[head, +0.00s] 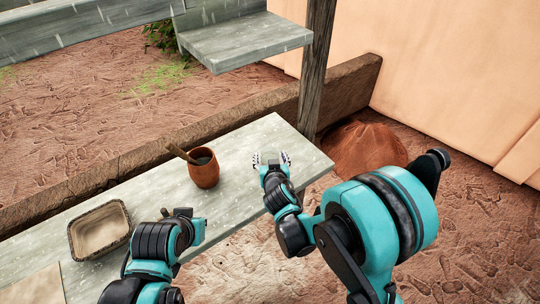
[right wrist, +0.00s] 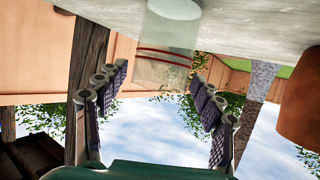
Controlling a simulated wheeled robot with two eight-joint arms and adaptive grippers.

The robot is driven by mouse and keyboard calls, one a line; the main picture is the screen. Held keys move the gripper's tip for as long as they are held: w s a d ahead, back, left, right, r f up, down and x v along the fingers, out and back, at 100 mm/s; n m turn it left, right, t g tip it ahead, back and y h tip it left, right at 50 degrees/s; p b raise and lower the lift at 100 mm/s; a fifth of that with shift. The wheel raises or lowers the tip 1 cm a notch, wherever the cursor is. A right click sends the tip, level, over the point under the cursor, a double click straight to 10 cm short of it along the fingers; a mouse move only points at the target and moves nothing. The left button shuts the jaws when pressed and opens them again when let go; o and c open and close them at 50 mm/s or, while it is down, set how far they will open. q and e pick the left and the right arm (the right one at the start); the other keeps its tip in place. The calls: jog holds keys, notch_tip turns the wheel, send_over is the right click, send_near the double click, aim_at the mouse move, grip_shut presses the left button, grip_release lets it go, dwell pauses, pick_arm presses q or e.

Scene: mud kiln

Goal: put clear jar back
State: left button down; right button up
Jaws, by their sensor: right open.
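The clear jar (right wrist: 166,45) has thin red bands and stands on the grey plank table (right wrist: 240,22), which appears upside down in the right wrist view. My right gripper (right wrist: 160,105) is open, with one finger row on each side; the jar is ahead of it, roughly between the fingertips. In the head view my right gripper (head: 271,159) is low over the table's right part, and the jar is only a faint pale patch there. My left gripper (head: 180,212) is over the table's front edge, its fingers too small and hidden to judge.
A terracotta pot (head: 204,172) holding a wooden-handled tool stands left of my right gripper. A shallow rectangular dish (head: 99,230) and a flat board (head: 35,288) lie farther left. A wooden post (head: 316,70) rises behind the table. Bare table lies between pot and dish.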

jog(key=p+v, duration=0.2)
jog(key=v, duration=0.9)
jog(key=s+d+r+m+g+h, duration=0.1)
jog(key=s+d+r+g+h, duration=0.2)
jog(key=d, duration=0.8)
jog(key=s+d+g, duration=0.1)
jog(key=s+d, duration=0.2)
jog(key=s, duration=0.4)
jog(key=s+d+r+g+y, duration=0.1)
jog(key=s+d+g, duration=0.1)
jog(key=s, duration=0.5)
jog(key=shift+d+g+y, duration=0.3)
jog(key=shift+d, duration=0.1)
